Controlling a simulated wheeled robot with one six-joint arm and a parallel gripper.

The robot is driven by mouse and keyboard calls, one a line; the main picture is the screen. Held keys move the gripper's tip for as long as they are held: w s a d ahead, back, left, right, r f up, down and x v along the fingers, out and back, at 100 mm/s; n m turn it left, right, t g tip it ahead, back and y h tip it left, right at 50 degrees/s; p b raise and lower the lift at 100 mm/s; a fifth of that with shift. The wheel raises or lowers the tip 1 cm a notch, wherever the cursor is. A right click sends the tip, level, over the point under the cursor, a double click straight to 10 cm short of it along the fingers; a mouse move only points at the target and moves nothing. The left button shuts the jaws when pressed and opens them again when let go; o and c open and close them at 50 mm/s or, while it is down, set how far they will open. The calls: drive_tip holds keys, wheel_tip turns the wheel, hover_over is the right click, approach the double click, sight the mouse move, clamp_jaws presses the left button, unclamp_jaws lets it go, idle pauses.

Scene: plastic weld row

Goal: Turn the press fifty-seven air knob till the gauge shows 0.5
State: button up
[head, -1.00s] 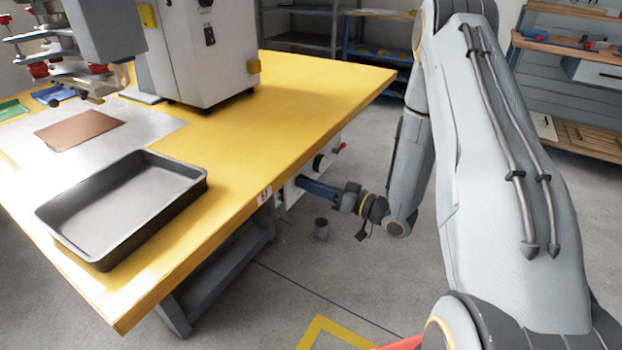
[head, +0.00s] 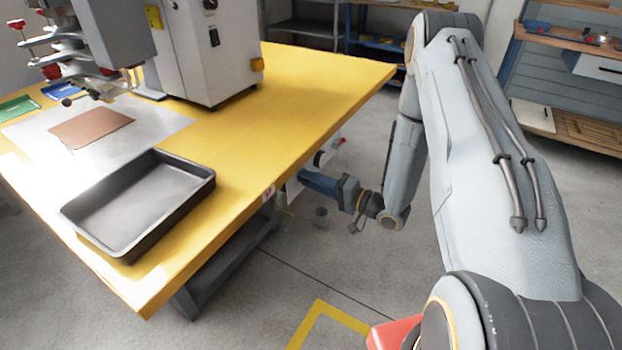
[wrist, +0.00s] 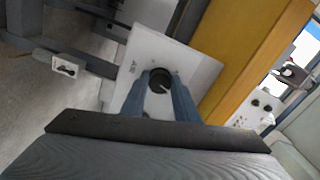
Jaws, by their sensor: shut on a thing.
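The air knob (wrist: 160,80) is a round black knob with a pale pointer line, on a white panel (wrist: 196,66) under the yellow table's edge. My gripper (wrist: 160,84) has its two blue fingers closed on either side of the knob in the wrist view. In the head view my gripper (head: 300,178) reaches to the panel below the table edge, and its fingertips and the held knob are hidden there. A dark round fitting (head: 320,158) with a red tip beside it shows further along the panel. I cannot make out a gauge reading in either view.
The yellow table (head: 235,160) carries a black tray (head: 75,215), a brown sheet (head: 90,128) and a white press (head: 205,50). A grey table leg (head: 205,285) stands below. Shelves (head: 560,40) stand at the back right.

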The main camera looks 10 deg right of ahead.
drive_tip(key=shift+m, duration=0.3)
drive_tip(key=o, duration=1.1)
drive_tip(key=shift+c, duration=0.2)
drive_tip(key=v, duration=0.7)
drive_tip(key=shift+s+d, duration=0.25)
drive_tip(key=shift+d, duration=0.05)
